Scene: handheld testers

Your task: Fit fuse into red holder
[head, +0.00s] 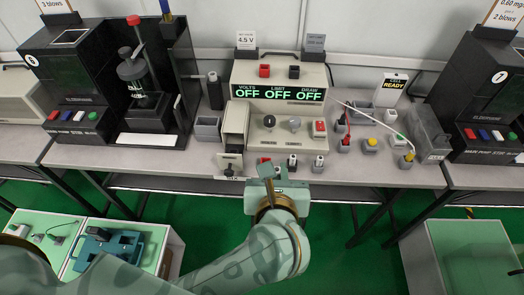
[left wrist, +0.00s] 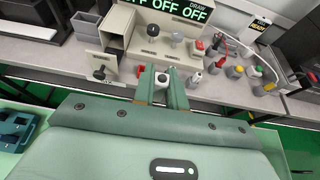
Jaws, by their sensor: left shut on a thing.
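My left gripper (head: 268,172) is at the front edge of the bench, in front of the cream tester (head: 278,82). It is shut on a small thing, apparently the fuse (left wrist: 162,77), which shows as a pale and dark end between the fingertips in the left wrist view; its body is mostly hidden. A red part, apparently the red holder (head: 264,160), shows just behind the fingertips and is partly covered by them. It also shows in the left wrist view (left wrist: 140,70), just left of the fingers. I cannot tell whether fuse and holder touch. My right gripper is out of view.
Black machines (head: 105,85) flank the tester. Green floor lies below the bench edge.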

